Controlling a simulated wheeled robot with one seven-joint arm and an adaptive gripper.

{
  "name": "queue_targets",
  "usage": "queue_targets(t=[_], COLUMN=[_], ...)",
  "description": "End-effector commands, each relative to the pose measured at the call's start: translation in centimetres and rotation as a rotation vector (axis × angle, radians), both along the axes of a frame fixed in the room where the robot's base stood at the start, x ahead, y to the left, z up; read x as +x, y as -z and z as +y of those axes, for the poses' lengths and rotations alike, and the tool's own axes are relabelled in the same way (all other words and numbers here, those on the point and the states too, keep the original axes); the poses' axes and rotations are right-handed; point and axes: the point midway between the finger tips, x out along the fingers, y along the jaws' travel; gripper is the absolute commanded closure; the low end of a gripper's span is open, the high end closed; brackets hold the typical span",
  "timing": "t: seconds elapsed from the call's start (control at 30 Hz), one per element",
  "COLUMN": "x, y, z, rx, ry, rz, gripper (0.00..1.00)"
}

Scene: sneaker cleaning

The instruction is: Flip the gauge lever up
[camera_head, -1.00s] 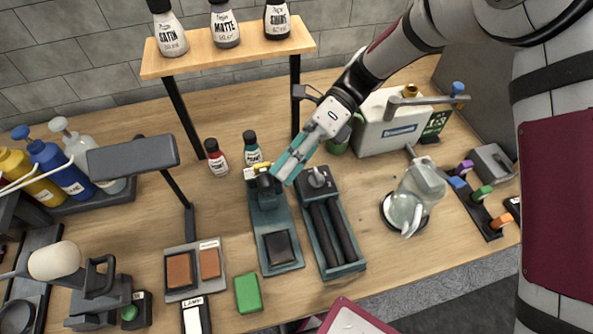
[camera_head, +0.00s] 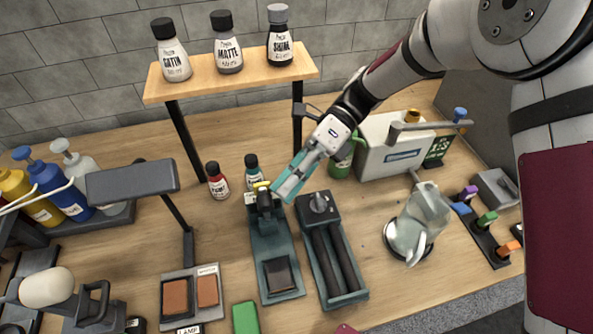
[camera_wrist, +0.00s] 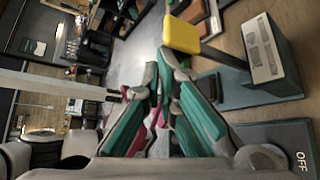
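The gauge (camera_head: 272,234) is a long dark teal device with a lever that ends in a yellow tip (camera_head: 261,186). In the wrist view the yellow tip (camera_wrist: 181,35) is large, on a grey stem beside the gauge's upright block (camera_wrist: 265,55). My gripper (camera_head: 281,198) is just right of the lever in the head view. Its teal fingers (camera_wrist: 160,68) come together at their tips with nothing seen between them. The yellow tip lies just beyond the fingertips in the wrist view; I cannot tell whether they touch.
A roller device (camera_head: 333,262) stands close to the gauge's right; an OFF label shows in the wrist view. A lamp head (camera_head: 131,180) is at the left. A shelf (camera_head: 235,78) rises behind.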

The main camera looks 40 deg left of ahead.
Motion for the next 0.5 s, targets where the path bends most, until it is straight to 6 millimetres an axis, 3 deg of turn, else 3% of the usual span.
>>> queue_targets(t=[0.1,0.5], x=[1.4,8.5], y=[-0.8,-3.4], z=[0.5,-1.0], rx=[0.019,0.007], ry=[0.017,0.007], rz=[-0.008,-0.005], gripper=[1.0,1.0])
